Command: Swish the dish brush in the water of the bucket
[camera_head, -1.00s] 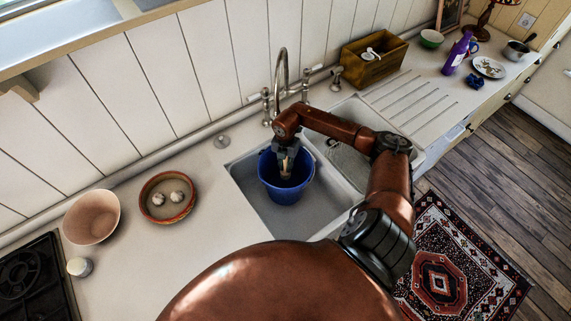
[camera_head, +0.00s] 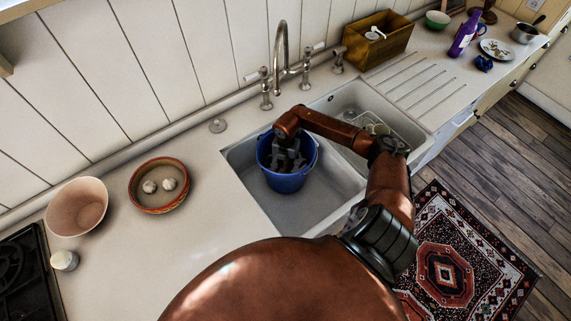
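The blue bucket (camera_head: 290,184) stands upright in the left basin of the sink (camera_head: 240,158). My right gripper (camera_head: 290,164) points down into the bucket's mouth, within its rim. Its dark fingers show, but whether they are spread or shut on something is too small and dark to tell. I cannot make out the dish brush in the bucket or in the gripper. The water in the bucket is hidden by the gripper and the shadow. My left gripper is out of view.
A tap (camera_head: 281,50) rises behind the bucket. The right basin holds a wire rack (camera_head: 378,128). A wooden box (camera_head: 378,42) with a white utensil stands behind the ribbed drainboard. A bowl with white bulbs (camera_head: 158,185) and a pink bowl (camera_head: 76,207) stand left on the counter.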

